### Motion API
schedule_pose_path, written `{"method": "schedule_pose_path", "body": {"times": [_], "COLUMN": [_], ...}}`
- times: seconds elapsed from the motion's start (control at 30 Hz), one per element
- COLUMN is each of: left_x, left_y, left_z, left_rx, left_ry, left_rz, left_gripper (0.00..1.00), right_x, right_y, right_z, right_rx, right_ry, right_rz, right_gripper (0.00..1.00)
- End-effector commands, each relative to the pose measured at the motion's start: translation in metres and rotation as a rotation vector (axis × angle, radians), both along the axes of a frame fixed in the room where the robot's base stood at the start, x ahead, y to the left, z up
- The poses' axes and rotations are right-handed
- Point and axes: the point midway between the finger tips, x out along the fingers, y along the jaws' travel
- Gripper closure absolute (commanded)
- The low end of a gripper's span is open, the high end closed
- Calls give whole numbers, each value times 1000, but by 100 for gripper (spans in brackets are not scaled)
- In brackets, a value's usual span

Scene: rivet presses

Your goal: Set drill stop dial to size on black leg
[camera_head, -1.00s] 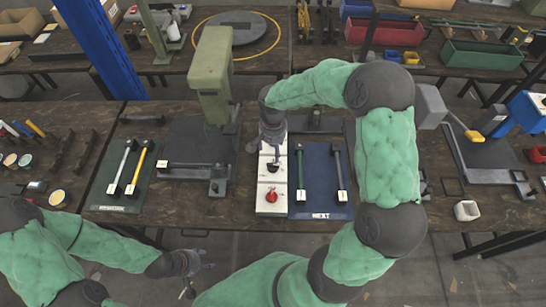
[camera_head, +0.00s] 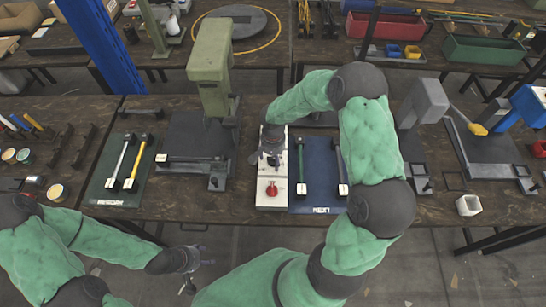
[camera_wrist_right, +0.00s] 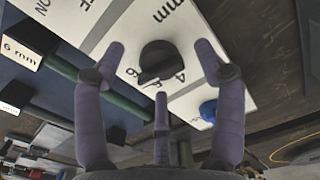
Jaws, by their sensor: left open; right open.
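The white dial panel (camera_head: 266,199) lies on the bench, and its black dial knob (camera_wrist_right: 158,62) shows in the right wrist view among printed digits and "mm" marks. My right gripper (camera_wrist_right: 160,72) is open, its fingers spread around the knob without visibly gripping it. In the head view the right gripper (camera_head: 272,158) hides the knob. The black leg (camera_head: 341,168) lies on the blue mat (camera_head: 318,190), right of a green leg (camera_head: 301,165). In the wrist view, one white end block reads "6 mm"; another, partly cut off, seems to read 8. My left gripper (camera_head: 191,272) is open and empty, low before the bench.
A red button (camera_head: 271,190) sits on the panel's near end. A green press (camera_head: 212,75) stands left of the panel. A dark green mat (camera_head: 103,180) holds a white leg and a yellow leg.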

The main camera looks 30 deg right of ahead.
Motion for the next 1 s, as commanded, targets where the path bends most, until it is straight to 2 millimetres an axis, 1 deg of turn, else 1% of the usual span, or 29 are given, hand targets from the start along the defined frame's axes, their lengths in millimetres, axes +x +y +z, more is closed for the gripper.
{"method": "schedule_pose_path", "body": {"times": [0.03, 0.07, 0.1, 0.17, 0.2, 0.23, 0.27, 0.47, 0.67, 0.87, 1.0], "left_x": [0, 0, 0, 0, 0, 0, 0, 0, 0, 0, 0], "left_y": [0, 0, 0, 0, 0, 0, 0, 0, 0, 0, 0], "left_z": [0, 0, 0, 0, 0, 0, 0, 0, 0, -1, -1], "left_rx": [0, 0, 0, 0, 0, 0, 0, 0, 0, 0, 0], "left_ry": [0, 0, 0, 0, 0, 0, 0, 0, 0, 0, 0], "left_rz": [0, 0, 0, 0, 0, 0, 0, 0, 0, 0, 0], "left_gripper": [45, 45, 45, 45, 45, 45, 45, 45, 45, 45, 45], "right_x": [0, 0, 0, 0, 0, 0, 0, -1, -1, -1, -1], "right_y": [0, 0, 0, 0, 0, 0, 0, 0, -1, -1, -1], "right_z": [0, 0, 0, 0, 0, 0, 0, 0, 0, 0, 0], "right_rx": [0, 0, 0, 0, 0, 0, 0, -1, -1, 0, -1], "right_ry": [0, 0, 0, 0, 0, 0, 0, 2, 3, 4, 5], "right_rz": [0, 0, 0, 0, 0, 0, 0, 4, 50, 168, 288], "right_gripper": [29, 38, 49, 66, 77, 86, 90, 90, 90, 90, 90]}}
